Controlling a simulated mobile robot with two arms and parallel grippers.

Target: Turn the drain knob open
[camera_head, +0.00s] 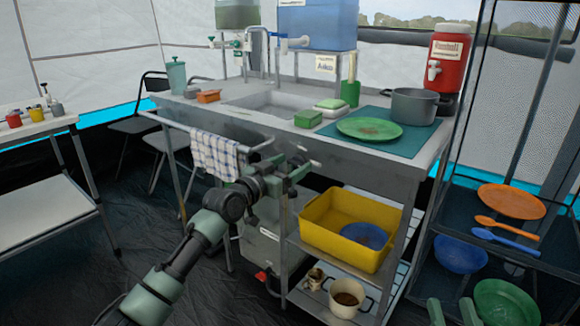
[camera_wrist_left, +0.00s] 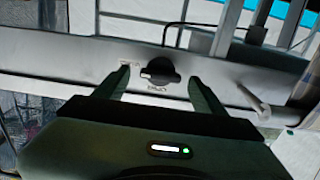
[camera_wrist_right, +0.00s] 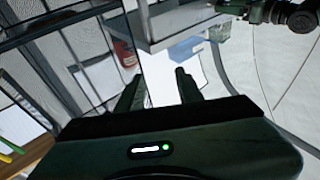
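The drain knob (camera_wrist_left: 160,72) is a dark round knob on the grey front rail of the sink counter, seen in the left wrist view. Printed labels sit beside and below it, too small to read surely. My left gripper (camera_wrist_left: 158,84) is open, with one finger on each side of the knob and a gap on both sides. In the head view my left gripper (camera_head: 290,172) is at the counter's front edge and the knob is hidden behind it. My right gripper (camera_wrist_right: 158,82) is open and empty; its fingers (camera_head: 453,312) show at the bottom right of the head view.
The sink (camera_head: 270,103) is set in the counter. A checked towel (camera_head: 214,152) hangs from a rail to the left of my left gripper. A yellow tub (camera_head: 320,238) stands on the shelf below. A dark rack (camera_head: 540,255) with plates stands at the right.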

